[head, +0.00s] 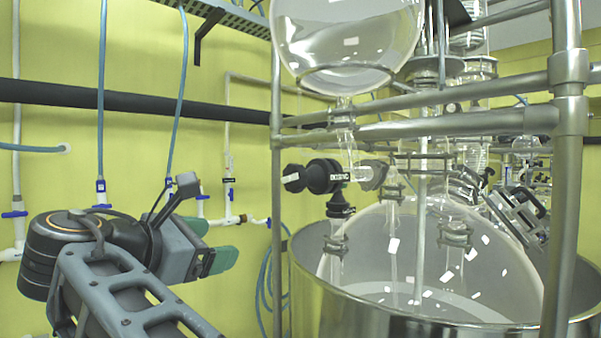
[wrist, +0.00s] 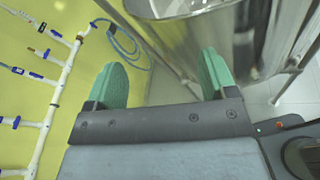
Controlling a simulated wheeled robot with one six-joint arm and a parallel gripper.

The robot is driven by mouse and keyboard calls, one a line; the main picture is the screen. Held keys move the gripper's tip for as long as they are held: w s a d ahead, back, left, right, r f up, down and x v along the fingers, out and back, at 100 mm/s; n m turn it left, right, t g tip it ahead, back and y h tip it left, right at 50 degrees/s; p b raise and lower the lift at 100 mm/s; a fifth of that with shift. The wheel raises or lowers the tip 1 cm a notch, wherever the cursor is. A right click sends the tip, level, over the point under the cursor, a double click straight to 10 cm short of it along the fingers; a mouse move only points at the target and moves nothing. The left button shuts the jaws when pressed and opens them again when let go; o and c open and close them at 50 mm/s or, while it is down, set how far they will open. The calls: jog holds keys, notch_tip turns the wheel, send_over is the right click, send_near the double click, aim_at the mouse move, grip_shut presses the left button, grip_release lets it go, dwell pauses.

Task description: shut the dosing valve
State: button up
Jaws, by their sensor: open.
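The dosing valve (head: 325,176) shows in the head view as a black body with a pale-faced knob at its left end. It sits below the round glass dosing vessel (head: 345,40) and above the big glass reactor. My gripper (head: 218,243) is to the left of the valve and lower, apart from it, with its green fingers spread and nothing between them. In the wrist view the two green fingertips (wrist: 163,75) are wide apart. The valve does not show in the wrist view.
A steel tube frame (head: 277,200) stands between my gripper and the valve area. The steel vessel (head: 420,325) around the glass reactor (head: 470,265) fills the lower right. White pipes with blue taps (head: 228,185) run along the yellow wall. A blue hose (wrist: 122,45) hangs there.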

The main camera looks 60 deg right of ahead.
aim_at(290, 176)
jog(key=s+r+m+g+h+p, duration=0.1)
jog(key=s+r+g, duration=0.4)
jog(key=r, duration=0.5)
jog(key=p+x, duration=0.1)
jog(key=x, duration=0.4)
jog(key=p+x, duration=0.1)
jog(key=x, duration=0.5)
jog(key=shift+s+d+r, duration=0.15)
jog(key=shift+d+r, duration=0.05)
jog(key=shift+p+x, duration=0.4)
jog(key=shift+x, duration=0.55)
jog(key=shift+c, duration=0.3)
jog(key=c, duration=0.9)
jog(key=shift+o, duration=0.2)
jog(key=shift+m, duration=0.4)
